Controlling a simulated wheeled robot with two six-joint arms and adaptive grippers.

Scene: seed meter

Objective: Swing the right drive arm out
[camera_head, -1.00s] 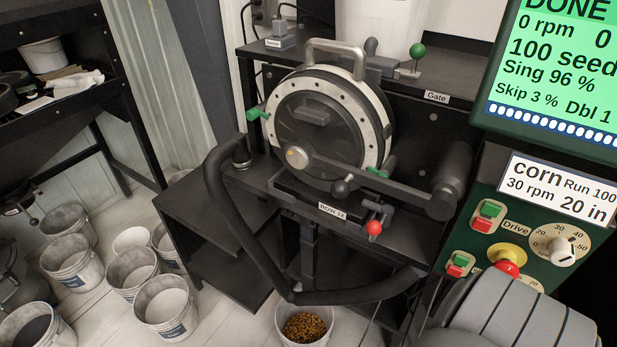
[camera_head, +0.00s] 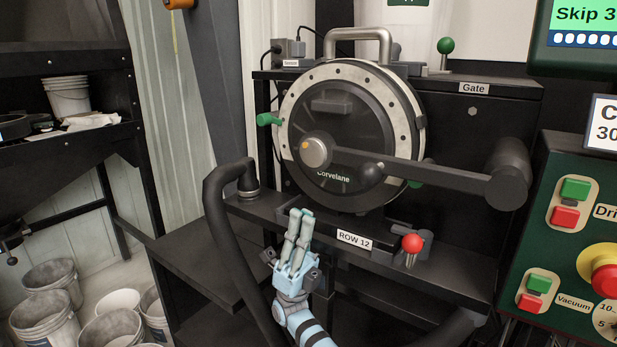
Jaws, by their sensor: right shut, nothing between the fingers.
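The black drive arm (camera_head: 440,176) lies across the lower front of the round seed meter (camera_head: 350,120). It runs from a grey hub (camera_head: 314,151) on the meter's face to a thick black cylinder (camera_head: 508,175) at the right. A dark ball knob (camera_head: 371,173) sits along the arm. My right gripper (camera_head: 300,213) is shut and empty, pointing up in front of the shelf, left of the ROW 12 label (camera_head: 354,240). It appears below the hub and apart from the arm. My left gripper is not in view.
A black hose (camera_head: 228,230) curves down left of my right gripper. A red ball lever (camera_head: 412,243) stands right of the label. Green handles (camera_head: 268,119) flank the meter. A green control panel (camera_head: 560,250) is at right, and buckets (camera_head: 50,280) stand at lower left.

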